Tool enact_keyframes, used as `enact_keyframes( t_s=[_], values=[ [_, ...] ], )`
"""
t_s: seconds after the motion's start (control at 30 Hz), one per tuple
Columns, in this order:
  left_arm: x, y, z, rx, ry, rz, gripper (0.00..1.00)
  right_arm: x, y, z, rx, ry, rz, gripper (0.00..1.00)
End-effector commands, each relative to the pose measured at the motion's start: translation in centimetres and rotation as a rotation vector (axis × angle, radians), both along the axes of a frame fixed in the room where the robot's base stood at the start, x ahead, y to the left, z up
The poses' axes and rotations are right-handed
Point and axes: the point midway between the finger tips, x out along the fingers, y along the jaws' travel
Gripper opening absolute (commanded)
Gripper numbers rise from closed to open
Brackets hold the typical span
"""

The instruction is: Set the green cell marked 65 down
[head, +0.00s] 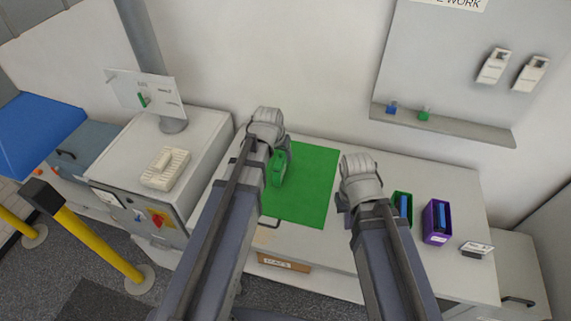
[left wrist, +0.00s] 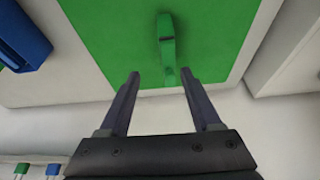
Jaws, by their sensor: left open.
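My left gripper (left wrist: 160,76) is open, with a finger on either side of the cell's near end and a gap to each. In the head view, my left gripper (head: 287,152) partly hides behind its own wrist. My right gripper (head: 344,206) is over the bench right of the mat; its fingers are mostly hidden.
To the right are a green bin (head: 408,222) and a purple bin (head: 448,236), both with blue contents, and a small sign (head: 477,248). A wall shelf (head: 445,124) holds small blue and green items. A monitor (head: 150,95) stands on the left cabinet. The mat's right part is clear.

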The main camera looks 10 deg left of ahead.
Motion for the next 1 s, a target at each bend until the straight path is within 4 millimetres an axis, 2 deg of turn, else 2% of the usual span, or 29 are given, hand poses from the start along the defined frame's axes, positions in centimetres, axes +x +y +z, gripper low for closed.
enact_keyframes(
  t_s=[0.1,0.2,0.3,0.4,0.57,0.87,1.0],
  values=[
    [-4.9,-4.8,-0.7,0.025,0.103,-0.081,0.65,0.0,0.0,0.0,0.000,0.000,0.000,0.00],
    [-9.6,-8.3,-1.2,0.063,0.206,-0.147,0.65,0.0,0.0,0.0,0.000,0.000,0.000,0.00],
    [-13.7,-10.5,-1.4,0.105,0.293,-0.198,0.65,0.0,0.0,0.0,0.000,0.000,0.000,0.00],
    [-16.6,-11.7,-1.3,0.140,0.354,-0.231,0.65,0.0,0.0,0.0,0.000,0.000,0.000,0.00],
    [-18.4,-12.3,-1.3,0.168,0.394,-0.250,0.65,0.0,0.0,0.0,0.000,0.000,0.000,0.00],
    [-18.4,-12.3,-1.5,0.169,0.395,-0.249,0.65,0.0,0.0,-0.2,0.000,0.000,0.000,0.00],
    [-18.4,-12.3,-3.0,0.168,0.395,-0.250,0.65,0.0,0.0,-1.8,0.000,0.000,0.001,0.00]
  ],
)
